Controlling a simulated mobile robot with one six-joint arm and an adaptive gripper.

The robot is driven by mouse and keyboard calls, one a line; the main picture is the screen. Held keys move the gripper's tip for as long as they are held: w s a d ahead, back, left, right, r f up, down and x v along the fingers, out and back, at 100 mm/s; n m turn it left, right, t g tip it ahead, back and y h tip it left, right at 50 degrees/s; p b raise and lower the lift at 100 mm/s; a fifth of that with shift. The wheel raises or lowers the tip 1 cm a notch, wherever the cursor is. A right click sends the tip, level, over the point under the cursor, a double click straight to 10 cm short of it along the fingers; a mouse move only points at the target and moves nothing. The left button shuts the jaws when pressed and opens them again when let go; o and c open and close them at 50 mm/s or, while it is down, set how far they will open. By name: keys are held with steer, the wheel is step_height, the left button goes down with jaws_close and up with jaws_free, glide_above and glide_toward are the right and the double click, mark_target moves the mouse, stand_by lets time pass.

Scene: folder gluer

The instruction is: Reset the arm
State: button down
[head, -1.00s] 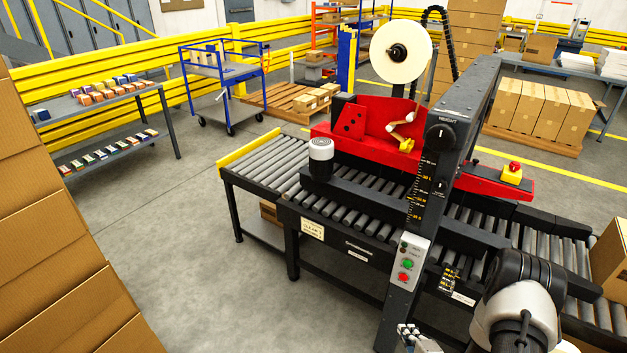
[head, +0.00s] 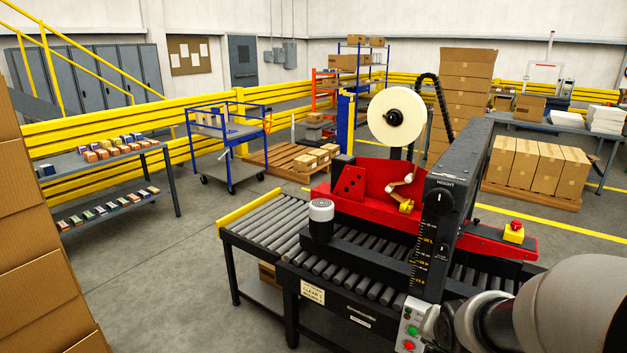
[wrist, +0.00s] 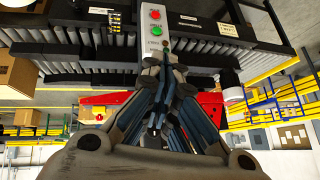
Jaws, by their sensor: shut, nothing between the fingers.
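My gripper (wrist: 165,62) is shut with nothing between its fingers, seen in the wrist view. Its fingertips overlap the lower part of the grey control panel (wrist: 152,25), which has a red and a green button; I cannot tell the distance. The wrist view is upside down. In the head view, my arm fills the lower right corner, and my gripper cannot be made out there. The arm covers part of the red and black folder gluer (head: 365,190) and its right-hand rollers. The panel (head: 410,330) is partly cut off at the bottom edge.
A roller conveyor (head: 265,222) runs left from the machine. Stacked cartons (head: 40,255) stand close on the left. A blue cart (head: 228,150), a shelf table (head: 105,165) and a pallet of boxes (head: 535,170) stand farther back. The floor left of the conveyor is clear.

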steer(key=s+a+r+n+g, duration=0.1)
steer(key=s+a+r+n, duration=0.1)
steer(key=s, duration=0.5)
steer(key=s+a+r+n+y, duration=0.1)
steer(key=s+a+r, duration=0.3)
steer(key=s, duration=0.4)
steer(key=s+a+r+n+g, duration=0.1)
steer(key=s+a+r+n, duration=0.2)
steer(key=s, duration=0.5)
steer(key=shift+a+n+g+y, duration=0.3)
steer(key=shift+a+n+y, duration=0.1)
steer(key=shift+a, duration=0.05)
steer(key=shift+r, duration=0.1)
